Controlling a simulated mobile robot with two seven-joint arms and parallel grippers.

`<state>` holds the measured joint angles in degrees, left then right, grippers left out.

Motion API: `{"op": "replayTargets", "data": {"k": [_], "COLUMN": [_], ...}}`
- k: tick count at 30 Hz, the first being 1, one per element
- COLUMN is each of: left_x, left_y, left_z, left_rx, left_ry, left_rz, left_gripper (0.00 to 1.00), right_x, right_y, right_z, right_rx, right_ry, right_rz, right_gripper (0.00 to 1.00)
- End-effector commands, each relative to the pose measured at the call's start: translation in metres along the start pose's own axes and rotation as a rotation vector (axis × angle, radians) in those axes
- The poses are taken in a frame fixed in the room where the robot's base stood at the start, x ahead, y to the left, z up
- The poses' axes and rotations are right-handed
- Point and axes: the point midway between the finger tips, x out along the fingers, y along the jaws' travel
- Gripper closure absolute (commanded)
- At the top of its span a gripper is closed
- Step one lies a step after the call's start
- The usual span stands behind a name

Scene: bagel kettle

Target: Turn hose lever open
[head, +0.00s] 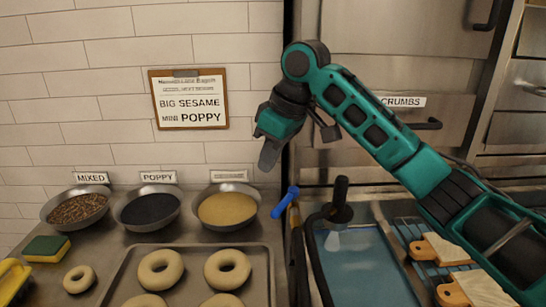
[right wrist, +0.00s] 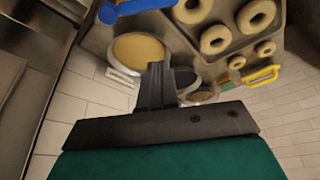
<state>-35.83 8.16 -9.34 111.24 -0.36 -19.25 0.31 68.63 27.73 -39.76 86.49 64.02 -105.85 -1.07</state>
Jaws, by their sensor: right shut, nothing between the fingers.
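The blue hose lever (head: 285,202) stands at the right edge of the counter, tilted up to the right, beside a dark hose (head: 318,255). It also shows at the top of the right wrist view as a blue bar (right wrist: 138,7). My right gripper (head: 268,158) is shut and empty, pointing down. In the head view it appears above and slightly left of the lever, apart from it. Its closed fingers (right wrist: 156,80) also show in the right wrist view. My left gripper is in neither view.
Bowls of mixed topping (head: 76,208), poppy (head: 149,211) and sesame (head: 228,209) line the wall. A bagel tray (head: 261,262) lies in front. Wooden boards (head: 440,250) sit on a rack to the right.

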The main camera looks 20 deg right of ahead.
Motion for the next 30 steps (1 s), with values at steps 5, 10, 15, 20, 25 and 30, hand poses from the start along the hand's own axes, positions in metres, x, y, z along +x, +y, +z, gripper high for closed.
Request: {"op": "replayTargets", "data": {"k": [5,10,15,20,25,30], "left_x": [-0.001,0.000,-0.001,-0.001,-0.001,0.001], "left_y": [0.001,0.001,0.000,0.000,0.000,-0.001], "left_z": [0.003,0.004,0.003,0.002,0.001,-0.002], "left_rx": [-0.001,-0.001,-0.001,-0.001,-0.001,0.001], "left_ry": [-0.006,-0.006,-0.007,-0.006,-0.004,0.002], "left_rz": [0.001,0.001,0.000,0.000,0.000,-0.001], "left_gripper": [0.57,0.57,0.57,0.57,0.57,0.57], "right_x": [0.041,0.077,0.069,0.067,0.067,0.067], "right_y": [0.000,-0.001,0.001,0.000,0.000,0.000], "right_z": [0.001,0.000,0.024,0.036,0.039,0.039], "right_rx": [0.001,0.001,0.000,0.001,0.001,0.001], "right_ry": [-0.003,-0.001,0.002,0.003,0.003,0.003], "right_rz": [-0.004,-0.004,0.001,-0.001,-0.002,-0.002], "right_gripper": [1.00,1.00,1.00,1.00,1.00,1.00]}}
